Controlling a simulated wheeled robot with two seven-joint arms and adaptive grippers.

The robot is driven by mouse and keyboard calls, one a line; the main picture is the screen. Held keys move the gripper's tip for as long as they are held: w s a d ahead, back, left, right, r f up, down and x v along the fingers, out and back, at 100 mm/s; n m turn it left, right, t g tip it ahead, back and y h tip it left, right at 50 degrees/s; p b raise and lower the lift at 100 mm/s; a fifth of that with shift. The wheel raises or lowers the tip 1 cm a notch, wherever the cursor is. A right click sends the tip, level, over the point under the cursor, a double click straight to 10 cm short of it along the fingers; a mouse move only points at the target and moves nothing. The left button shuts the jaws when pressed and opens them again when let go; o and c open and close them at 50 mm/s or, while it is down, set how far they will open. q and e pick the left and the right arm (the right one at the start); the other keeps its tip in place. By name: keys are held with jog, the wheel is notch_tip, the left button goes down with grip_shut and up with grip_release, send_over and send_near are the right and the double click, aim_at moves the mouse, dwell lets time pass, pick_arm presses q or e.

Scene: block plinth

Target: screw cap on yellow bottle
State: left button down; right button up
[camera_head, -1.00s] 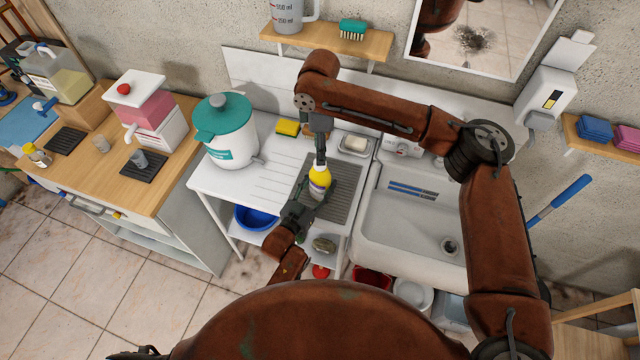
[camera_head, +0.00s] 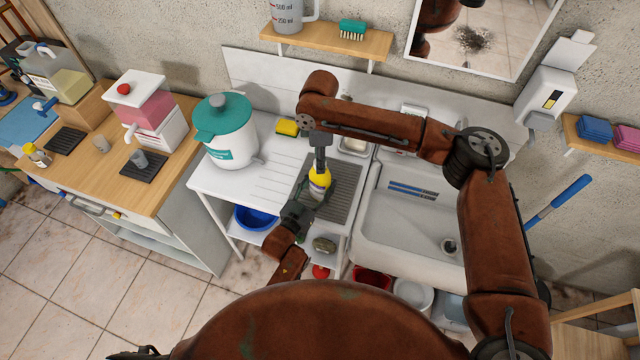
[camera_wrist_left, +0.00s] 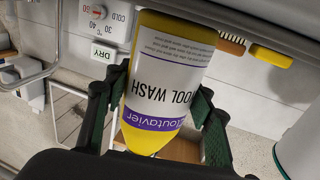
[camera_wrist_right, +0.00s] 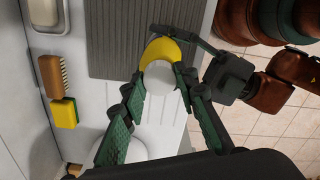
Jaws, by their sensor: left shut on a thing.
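The yellow bottle (camera_head: 319,184) stands on the grey ribbed drain mat left of the sink. My left gripper (camera_wrist_left: 160,105) is shut around its body; its "WOOL WASH" label shows upside down in the left wrist view. My right gripper (camera_wrist_right: 159,84) is above the bottle, pointing down. Its fingertips are on either side of a round white cap (camera_wrist_right: 158,78) at the bottle's top, close to it or touching. Whether they press on it, and how the cap sits on the neck, I cannot tell.
A white pot with a teal lid (camera_head: 222,118) stands left of the mat. A yellow sponge (camera_head: 287,127) and a brush (camera_wrist_right: 52,77) lie behind. Counter between pot and mat is clear.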

grip_shut()
jog(key=o, duration=0.6)
grip_release()
jog(key=shift+o, duration=0.2)
notch_tip(320, 180, up, 12)
pick_arm(q)
jog(key=c, duration=0.8)
grip_release()
